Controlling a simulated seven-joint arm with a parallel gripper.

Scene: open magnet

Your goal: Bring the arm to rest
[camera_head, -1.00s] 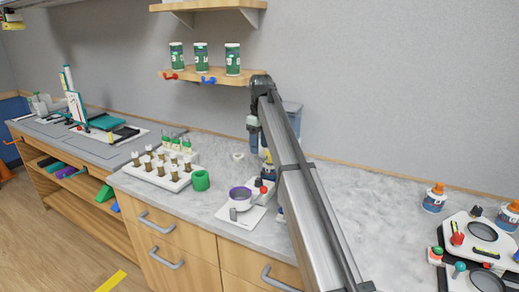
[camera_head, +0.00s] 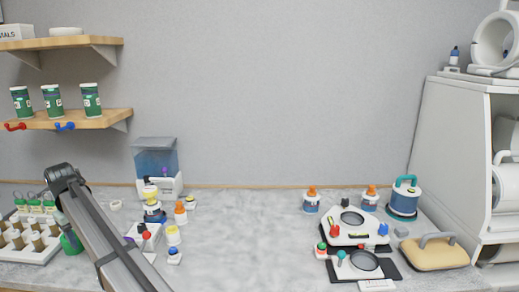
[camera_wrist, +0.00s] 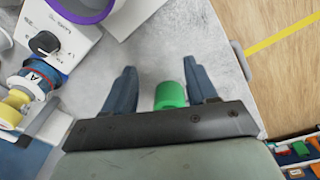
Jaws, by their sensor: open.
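My gripper (camera_wrist: 160,72) is open, its two dark blue fingers spread apart in the wrist view. A green cup (camera_wrist: 170,95) appears between the fingers, apart from both; its depth below them is hard to tell. The green cup (camera_head: 71,243) shows there partly behind the arm. The fingertips are hidden or too small to make out in that view.
A white device with a purple-rimmed bowl (camera_wrist: 82,8) is close to the gripper. Bottles (camera_head: 173,236) stand right of the arm. A shelf (camera_head: 75,120) hangs above. The counter's middle is clear.

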